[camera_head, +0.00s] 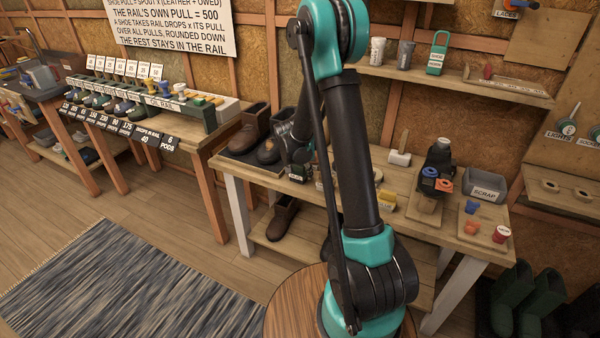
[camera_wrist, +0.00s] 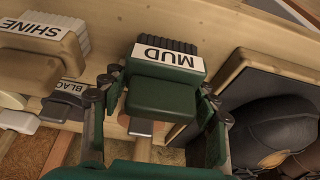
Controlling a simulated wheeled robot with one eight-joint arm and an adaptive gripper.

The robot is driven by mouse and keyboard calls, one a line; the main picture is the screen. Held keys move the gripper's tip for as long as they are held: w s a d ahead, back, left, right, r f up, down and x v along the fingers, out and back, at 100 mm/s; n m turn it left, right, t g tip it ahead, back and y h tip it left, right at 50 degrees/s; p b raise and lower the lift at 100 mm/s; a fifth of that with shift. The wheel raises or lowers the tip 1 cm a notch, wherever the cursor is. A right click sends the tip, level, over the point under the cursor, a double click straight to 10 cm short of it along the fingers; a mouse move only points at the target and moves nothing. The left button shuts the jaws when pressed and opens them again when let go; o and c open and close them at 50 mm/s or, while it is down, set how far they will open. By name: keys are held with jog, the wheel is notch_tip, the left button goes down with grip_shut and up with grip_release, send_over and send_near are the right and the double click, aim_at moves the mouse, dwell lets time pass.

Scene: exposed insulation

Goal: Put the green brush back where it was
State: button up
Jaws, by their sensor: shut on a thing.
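The green brush (camera_wrist: 165,95), with dark bristles and a white MUD label, is between the fingers of my gripper (camera_wrist: 162,82) in the wrist view. My gripper is shut on its green body. In the head view my gripper (camera_head: 300,165) is over the bench, just right of the brown boots, and the brush is small and partly hidden there. I cannot tell whether the brush touches the bench. In the wrist view a tan brush labelled SHINE (camera_wrist: 40,42) lies to the left, with a BLACK label (camera_wrist: 68,92) below it.
Brown boots (camera_head: 249,132) stand on a dark tray (camera_head: 238,158) left of my gripper; a dark boot (camera_wrist: 275,135) is close at right in the wrist view. The bench (camera_head: 420,215) also holds a mallet (camera_head: 399,156) and a SCRAP bin (camera_head: 484,188). My arm hides part of it.

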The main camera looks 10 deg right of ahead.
jog(key=shift+f, duration=0.15)
jog(key=o, duration=1.3)
jog(key=v, duration=1.2)
jog(key=s+d+n+y, duration=0.1)
jog(key=s+d+n, duration=0.1)
jog(key=s, duration=0.7)
jog(key=s+d+n, duration=0.1)
jog(key=s+n, duration=0.1)
jog(key=s, duration=0.7)
jog(key=s+d+f+n+y, duration=0.1)
jog(key=s+d+n, duration=0.1)
jog(key=s, duration=0.8)
jog(key=shift+d+f+n+t+y, duration=0.1)
jog(key=shift+d+n+t+y, duration=0.25)
jog(key=shift+n, duration=0.25)
